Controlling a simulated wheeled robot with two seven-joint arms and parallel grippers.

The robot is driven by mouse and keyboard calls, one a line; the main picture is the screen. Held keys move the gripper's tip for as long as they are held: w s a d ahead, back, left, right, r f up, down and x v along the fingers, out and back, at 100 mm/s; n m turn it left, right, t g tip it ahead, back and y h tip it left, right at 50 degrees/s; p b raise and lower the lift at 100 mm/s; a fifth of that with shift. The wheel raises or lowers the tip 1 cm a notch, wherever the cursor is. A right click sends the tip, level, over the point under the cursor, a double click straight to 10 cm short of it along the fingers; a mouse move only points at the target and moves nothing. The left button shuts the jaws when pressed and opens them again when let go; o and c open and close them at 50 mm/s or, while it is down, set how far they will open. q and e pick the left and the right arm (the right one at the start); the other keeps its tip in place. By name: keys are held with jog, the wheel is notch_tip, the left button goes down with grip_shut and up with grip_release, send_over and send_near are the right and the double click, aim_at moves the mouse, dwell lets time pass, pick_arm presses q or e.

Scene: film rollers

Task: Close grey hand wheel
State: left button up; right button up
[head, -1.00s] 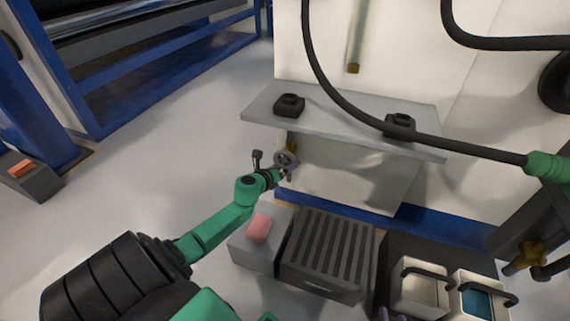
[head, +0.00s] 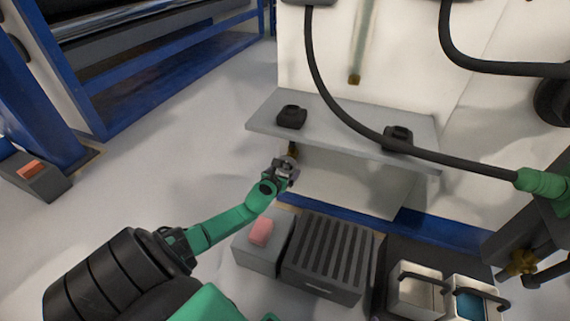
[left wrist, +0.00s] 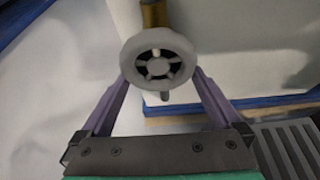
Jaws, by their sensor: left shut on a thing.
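The grey hand wheel (left wrist: 158,60) is a round spoked wheel on a brass fitting (left wrist: 154,14) in the left wrist view. In the head view the wheel (head: 290,162) sits below the grey shelf, partly hidden by my gripper. My left gripper (left wrist: 160,78) has one purple finger on each side of the wheel and is shut on its rim. In the head view the left gripper (head: 285,170) is at the end of the green arm. My right gripper is not in view.
The grey shelf (head: 345,128) with two black holders is just above the wheel. Below are a grey box (head: 262,262) with a pink block (head: 261,232), a dark ribbed crate (head: 328,260) and metal pails (head: 415,290). Open floor lies left.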

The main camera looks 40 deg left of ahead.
pick_arm(q)
jog(key=shift+a+r, duration=0.2)
jog(key=shift+r, duration=0.05)
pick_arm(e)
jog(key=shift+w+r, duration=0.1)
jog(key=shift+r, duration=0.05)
pick_arm(q)
jog(key=o, duration=0.9)
jog(key=shift+s+d+p, duration=0.15)
jog(key=shift+s+p, duration=0.05)
jog(key=shift+p, duration=0.15)
jog(key=p+v, duration=0.6)
jog(key=v, duration=0.8)
jog(key=shift+s+d+f, duration=0.1)
jog(key=shift+f, duration=0.05)
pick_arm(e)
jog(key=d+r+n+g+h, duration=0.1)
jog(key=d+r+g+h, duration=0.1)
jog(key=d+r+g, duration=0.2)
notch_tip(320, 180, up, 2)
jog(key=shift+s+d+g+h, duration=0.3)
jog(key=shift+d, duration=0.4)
